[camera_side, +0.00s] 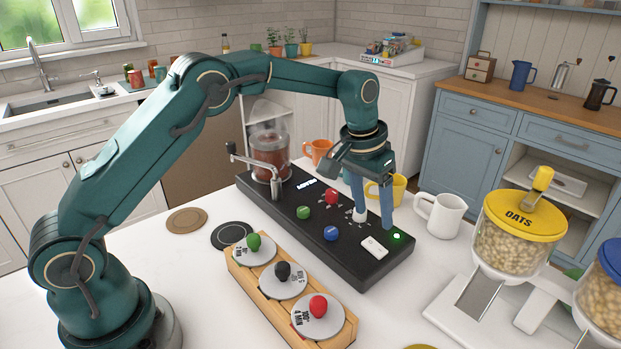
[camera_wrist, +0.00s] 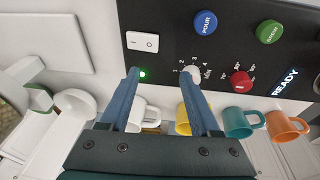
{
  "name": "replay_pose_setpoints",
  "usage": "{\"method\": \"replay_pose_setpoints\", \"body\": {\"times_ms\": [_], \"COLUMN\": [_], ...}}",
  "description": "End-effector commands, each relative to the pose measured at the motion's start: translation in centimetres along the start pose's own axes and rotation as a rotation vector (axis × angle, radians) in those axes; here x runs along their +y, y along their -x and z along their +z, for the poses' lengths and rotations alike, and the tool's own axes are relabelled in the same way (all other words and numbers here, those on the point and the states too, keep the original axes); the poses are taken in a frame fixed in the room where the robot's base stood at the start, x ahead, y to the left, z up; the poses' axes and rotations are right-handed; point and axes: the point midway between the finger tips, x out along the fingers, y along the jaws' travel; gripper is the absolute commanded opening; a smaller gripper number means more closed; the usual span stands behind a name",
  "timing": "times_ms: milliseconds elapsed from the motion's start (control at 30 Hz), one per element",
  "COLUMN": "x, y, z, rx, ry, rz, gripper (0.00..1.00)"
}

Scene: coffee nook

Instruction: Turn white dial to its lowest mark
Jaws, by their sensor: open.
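The white dial (camera_wrist: 192,69) sits on the black machine's panel (camera_wrist: 150,19), with printed numbers around its upper side. Which mark it points to cannot be told. It also shows in the side view (camera_side: 360,217), just under the nearer-left fingertip. My gripper (camera_side: 373,218) is open and points down at the panel. In the wrist view my gripper (camera_wrist: 160,74) has its right fingertip overlapping the dial's lower edge and its left fingertip beside the green light. Whether the finger touches the dial is unclear. Nothing is seen between the fingers.
A red knob (camera_wrist: 241,81), blue POUR button (camera_wrist: 205,22), green button (camera_wrist: 269,31) and white rocker switch (camera_wrist: 142,41) share the panel. Mugs stand behind the machine, including a white one (camera_side: 441,214). An oats dispenser (camera_side: 514,240) is right; a wooden timer rack (camera_side: 340,325) is in front.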

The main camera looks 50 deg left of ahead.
Motion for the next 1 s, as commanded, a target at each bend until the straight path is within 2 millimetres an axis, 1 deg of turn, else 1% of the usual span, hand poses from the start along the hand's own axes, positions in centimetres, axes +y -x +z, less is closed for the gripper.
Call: {"method": "replay_pose_setpoints", "body": {"times_ms": [33,200,333,467,567,800,1000], "x": [-0.9,-3.1,-4.6,-5.3,-5.4,-5.1,-5.0], "y": [0.4,1.3,1.8,2.1,1.6,-1.4,-2.8], "z": [-0.1,-0.3,-0.3,-0.3,-0.4,-0.8,-1.1], "rx": [0.016,0.091,0.141,0.167,0.172,0.169,0.171], "ry": [-0.047,-0.235,-0.338,-0.396,-0.411,-0.414,-0.414], "rz": [0.017,0.054,0.055,0.049,0.048,0.05,0.049], "gripper": [0.63,0.63,0.63,0.63,0.63,0.63,0.63]}}
